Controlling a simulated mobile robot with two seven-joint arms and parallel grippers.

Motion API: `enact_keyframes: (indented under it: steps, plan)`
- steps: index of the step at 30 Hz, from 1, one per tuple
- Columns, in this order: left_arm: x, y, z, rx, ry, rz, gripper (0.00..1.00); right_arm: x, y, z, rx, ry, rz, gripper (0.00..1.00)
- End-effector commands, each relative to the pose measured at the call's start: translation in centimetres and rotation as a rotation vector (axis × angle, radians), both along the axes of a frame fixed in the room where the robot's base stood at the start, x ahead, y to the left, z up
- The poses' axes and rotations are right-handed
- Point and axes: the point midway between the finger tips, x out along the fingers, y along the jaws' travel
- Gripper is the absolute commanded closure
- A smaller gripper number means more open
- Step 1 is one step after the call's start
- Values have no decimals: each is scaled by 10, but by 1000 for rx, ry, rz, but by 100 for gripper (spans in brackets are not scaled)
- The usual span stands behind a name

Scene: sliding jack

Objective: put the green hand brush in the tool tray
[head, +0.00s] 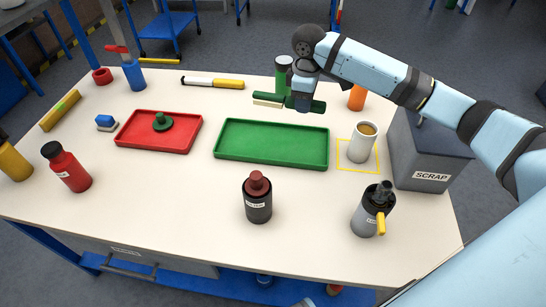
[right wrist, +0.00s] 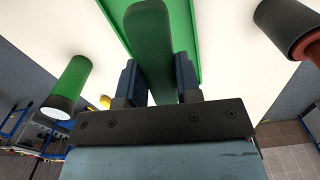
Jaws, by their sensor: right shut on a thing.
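The green hand brush (head: 318,105), with pale bristles at its left end, is held by my right gripper (head: 302,103) at the back of the table. In the right wrist view the brush (right wrist: 152,45) runs between the two fingers of my right gripper (right wrist: 159,80), which is shut on it. A green tray (head: 272,160) lies empty in front of the brush. Its edge also shows in the right wrist view (right wrist: 115,18). A red tray (head: 135,143) to the left holds a round dark green object (head: 162,122). My left gripper is not in view.
A green cylinder (head: 283,72) stands behind the gripper. A white mug (head: 362,145) stands right of the green tray, beside a grey SCRAP bin (head: 430,155). A dark bottle (head: 257,202) and a grey container (head: 370,215) stand in front.

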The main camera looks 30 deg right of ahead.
Motion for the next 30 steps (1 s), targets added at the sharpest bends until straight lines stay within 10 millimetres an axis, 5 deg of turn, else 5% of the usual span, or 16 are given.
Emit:
enact_keyframes:
  steps: [3,9,24,30]
  plan:
    - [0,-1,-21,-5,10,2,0,10,-19,8,7,-5,74,94]
    - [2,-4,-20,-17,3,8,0,14,-29,11,18,-3,129,94]
    - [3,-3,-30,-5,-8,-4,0,14,-29,-113,18,-1,129,94]
    - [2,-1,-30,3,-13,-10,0,14,-29,-135,17,-4,129,94]
